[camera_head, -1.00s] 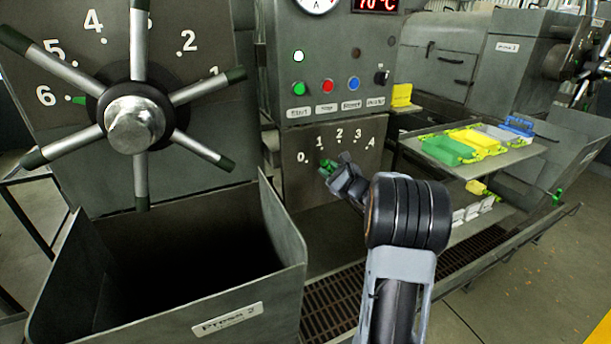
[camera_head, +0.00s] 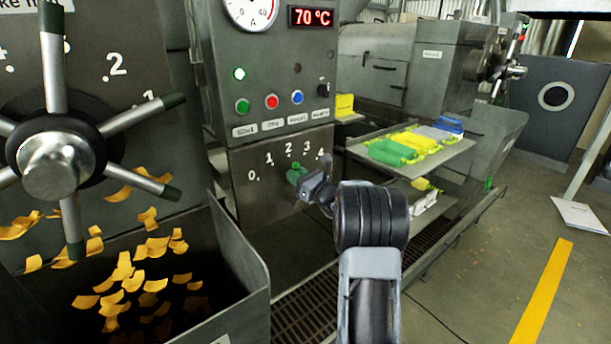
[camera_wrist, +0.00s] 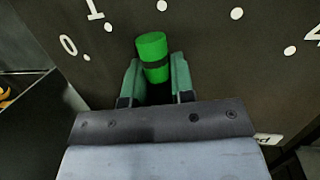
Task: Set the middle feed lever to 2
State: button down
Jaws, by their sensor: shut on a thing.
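The feed lever shows as a green knob (camera_head: 294,173) on a dark panel (camera_head: 262,205) with white marks 0 to 4. In the wrist view the green knob (camera_wrist: 152,47) with a dark band stands below the 2 dot, slightly to its left, toward the 1 side. My gripper (camera_wrist: 156,75) is shut on the knob, with a green-faced finger on each side. In the head view my gripper (camera_head: 304,185) reaches the knob from the lower right and hides the lever's base.
A button panel (camera_head: 270,103) with a gauge and a 70 °C display is above. A spoked handwheel (camera_head: 60,165) and an open bin (camera_head: 240,262) with yellow flakes are at left. A tray (camera_head: 440,157) of coloured containers is at right.

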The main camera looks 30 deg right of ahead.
jog(key=shift+d, duration=0.1)
dwell(0.3)
jog(key=c, duration=1)
grip_release()
jog(key=shift+o, duration=0.2)
jog(key=b+v, duration=0.1)
jog(key=v, duration=1.2)
jog(key=shift+s, duration=0.4)
